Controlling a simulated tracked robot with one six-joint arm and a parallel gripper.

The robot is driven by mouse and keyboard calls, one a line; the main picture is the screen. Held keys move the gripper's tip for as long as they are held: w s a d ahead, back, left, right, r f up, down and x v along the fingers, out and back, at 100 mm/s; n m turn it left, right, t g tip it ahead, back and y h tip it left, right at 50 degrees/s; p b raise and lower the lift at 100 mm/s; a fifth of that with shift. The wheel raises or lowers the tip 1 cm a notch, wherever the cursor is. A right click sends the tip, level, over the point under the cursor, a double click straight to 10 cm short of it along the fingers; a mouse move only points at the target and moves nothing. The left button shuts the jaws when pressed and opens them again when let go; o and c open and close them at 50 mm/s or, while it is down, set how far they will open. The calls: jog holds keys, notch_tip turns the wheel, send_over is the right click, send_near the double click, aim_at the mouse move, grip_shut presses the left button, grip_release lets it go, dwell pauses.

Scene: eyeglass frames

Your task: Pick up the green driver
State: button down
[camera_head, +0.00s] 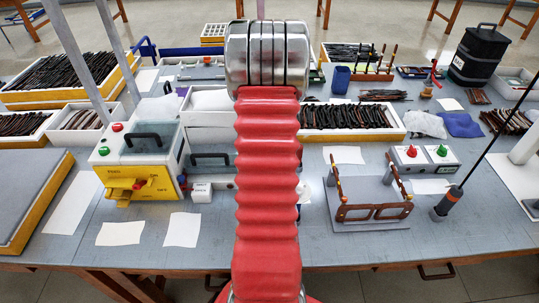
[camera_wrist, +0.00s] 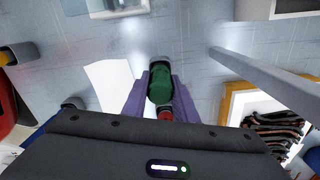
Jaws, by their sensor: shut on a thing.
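The green driver (camera_wrist: 160,84) shows in the middle of the wrist view, its dark green rounded handle between the two purple fingers of my gripper (camera_wrist: 160,92). The fingers are shut on it from both sides. A small red part (camera_wrist: 165,115) shows just below the handle, near the palm; I cannot tell whether it belongs to the driver. The rest of the driver is hidden. In the head view my red arm blocks the middle, and I cannot make out the gripper or the driver there.
The grey table (camera_head: 320,255) bears a yellow-and-white machine (camera_head: 135,165), brown eyeglass frames on a stand (camera_head: 375,212), a box with red and green knobs (camera_head: 424,158), an upright dark tool (camera_head: 447,204) and crates of frames (camera_head: 350,117). White paper sheets (camera_head: 182,229) lie at the front left.

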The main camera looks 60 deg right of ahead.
notch_tip(320, 180, up, 10)
jog(key=shift+f, duration=0.15)
dwell(0.3)
jog(key=shift+s, duration=0.15)
dwell(0.5)
